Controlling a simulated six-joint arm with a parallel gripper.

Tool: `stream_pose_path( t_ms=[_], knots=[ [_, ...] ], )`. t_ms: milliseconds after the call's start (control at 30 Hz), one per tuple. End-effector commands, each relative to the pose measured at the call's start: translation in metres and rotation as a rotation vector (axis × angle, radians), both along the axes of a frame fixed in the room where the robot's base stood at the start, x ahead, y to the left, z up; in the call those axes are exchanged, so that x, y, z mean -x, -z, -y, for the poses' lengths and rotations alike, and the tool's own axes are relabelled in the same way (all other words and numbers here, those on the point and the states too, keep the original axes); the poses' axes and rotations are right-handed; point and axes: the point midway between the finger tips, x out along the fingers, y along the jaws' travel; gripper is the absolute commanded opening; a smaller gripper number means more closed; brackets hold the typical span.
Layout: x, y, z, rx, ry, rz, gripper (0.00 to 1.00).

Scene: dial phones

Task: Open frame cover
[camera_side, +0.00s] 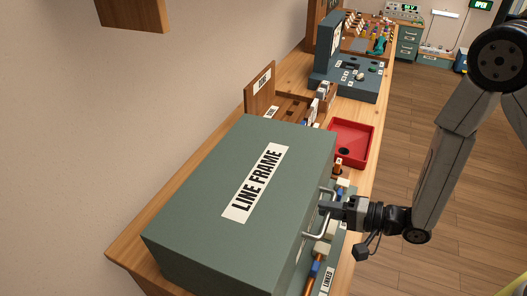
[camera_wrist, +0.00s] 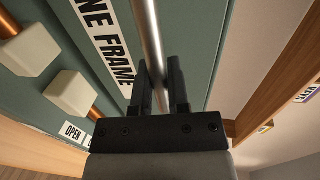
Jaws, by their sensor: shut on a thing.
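The frame cover (camera_side: 185,215) is a large grey-green box lid with a white "LINE FRAME" label (camera_side: 255,182). It sits on the wooden bench at the front. A metal bar handle (camera_side: 314,236) stands out from its right side. My gripper (camera_side: 324,211) reaches in from the right and is shut on this handle. In the wrist view, the two dark fingers (camera_wrist: 161,85) stand on either side of the silver bar (camera_wrist: 151,40). The label also shows there beside the bar (camera_wrist: 103,40). The inside of the frame is hidden.
Cream plugs with copper-coloured shafts (camera_side: 321,248) line the bench edge beside the cover. A red tray (camera_side: 351,143) and a grey-green console (camera_side: 350,76) stand farther back. A wooden rack (camera_side: 259,90) is behind the cover. The floor at right is open; a wall runs along the left.

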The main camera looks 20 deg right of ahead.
Motion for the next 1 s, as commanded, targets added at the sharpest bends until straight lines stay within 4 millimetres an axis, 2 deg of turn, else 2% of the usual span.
stream_pose_path(
  t_ms=[567,1000],
  knots=[
    [-0.026,-0.074,-0.027,-0.003,-0.003,0.008,0.00],
    [-0.064,-0.135,-0.065,-0.002,-0.004,0.009,0.00]
  ],
)
